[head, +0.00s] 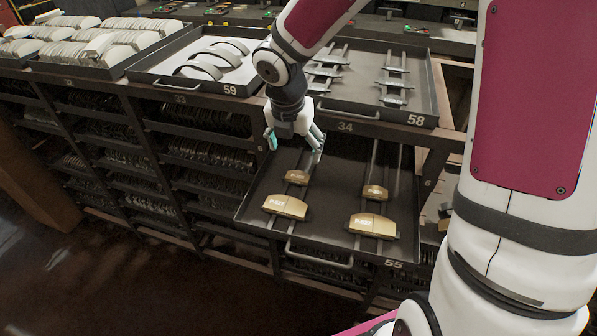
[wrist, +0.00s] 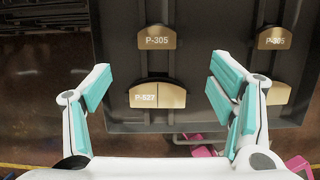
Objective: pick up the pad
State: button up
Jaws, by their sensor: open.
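Several gold-brown pads lie on rails in the pulled-out black tray (head: 257,205) marked 55. In the left row are a small rear pad (head: 297,177) and a larger front pad (head: 287,206). In the right row are a rear pad (head: 376,192) and a front pad (head: 373,225). The wrist view shows pads labelled P-305 (wrist: 157,38) and P-527 (wrist: 145,95); two more are at its right, one partly behind my finger. My gripper (head: 295,143) is open and empty above the rear left of the tray, with teal fingertips apart (wrist: 160,90).
Tray 58 (head: 425,121), with metal parts on rails, and tray 59 (head: 141,76), with white curved shoes, sit on the shelf top behind. Racks of dark parts (head: 206,150) fill the shelves left of and below the tray. Open floor (head: 130,290) lies in front.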

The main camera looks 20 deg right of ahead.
jog(key=b, duration=0.1)
send_over(298, 175)
jog(key=s, duration=0.2)
jog(key=f, duration=0.7)
jog(key=shift+a, duration=0.4)
jog(key=x, duration=0.5)
jog(key=shift+w+a, duration=0.1)
jog(key=shift+w, duration=0.15)
jog(key=c, duration=1.4)
